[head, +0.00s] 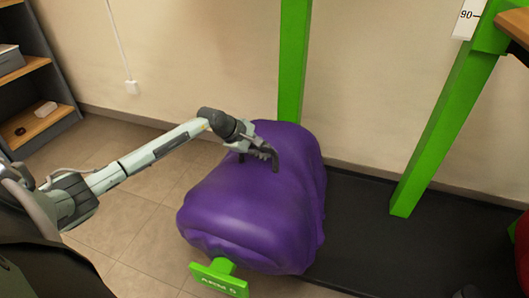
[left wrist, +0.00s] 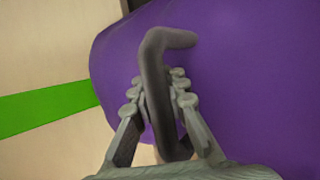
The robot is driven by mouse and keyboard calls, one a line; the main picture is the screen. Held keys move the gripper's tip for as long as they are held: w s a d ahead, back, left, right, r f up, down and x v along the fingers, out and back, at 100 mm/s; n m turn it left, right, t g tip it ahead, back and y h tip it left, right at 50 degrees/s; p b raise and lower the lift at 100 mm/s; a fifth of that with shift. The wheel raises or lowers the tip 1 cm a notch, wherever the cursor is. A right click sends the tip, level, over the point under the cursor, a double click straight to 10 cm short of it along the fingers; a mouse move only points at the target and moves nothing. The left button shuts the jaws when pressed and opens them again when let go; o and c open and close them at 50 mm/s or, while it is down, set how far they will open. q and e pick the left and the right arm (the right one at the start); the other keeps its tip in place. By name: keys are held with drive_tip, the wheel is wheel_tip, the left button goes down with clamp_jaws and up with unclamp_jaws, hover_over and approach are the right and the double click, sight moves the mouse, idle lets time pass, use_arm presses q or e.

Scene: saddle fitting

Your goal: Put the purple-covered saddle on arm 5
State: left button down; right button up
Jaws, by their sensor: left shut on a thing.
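The purple-covered saddle (head: 250,205) is in the middle of the head view, large and draped. A green end plate marked ARM 5 (head: 219,281) sticks out from under its near end. The arm's length is hidden beneath the cover. My left gripper (head: 263,152) is over the saddle's upper part. In the left wrist view its fingers (left wrist: 158,100) are closed around a dark grey bent bar (left wrist: 153,62), with purple cover behind it. The bar looks like a handle on the saddle; how it joins the cover is hidden. My right gripper is not in view.
Green posts stand behind the saddle (head: 293,65) and to its right (head: 440,125). A dark mat (head: 365,225) covers the floor at right. A wooden shelf (head: 42,124) stands at the far left. Tiled floor (head: 135,225) is clear left of the saddle.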

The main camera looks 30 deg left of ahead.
use_arm(q)
drive_tip(key=shift+w+r, duration=0.1)
drive_tip(key=shift+r, duration=0.05)
drive_tip(key=c, duration=1.5)
unclamp_jaws()
drive_tip(key=shift+c, duration=0.2)
drive_tip(key=shift+o, duration=0.5)
drive_tip(key=shift+s+f, duration=0.3)
drive_tip(key=shift+f, duration=0.05)
drive_tip(key=v, duration=1.2)
drive_tip(key=shift+w+r, duration=0.15)
drive_tip(key=shift+r, duration=0.1)
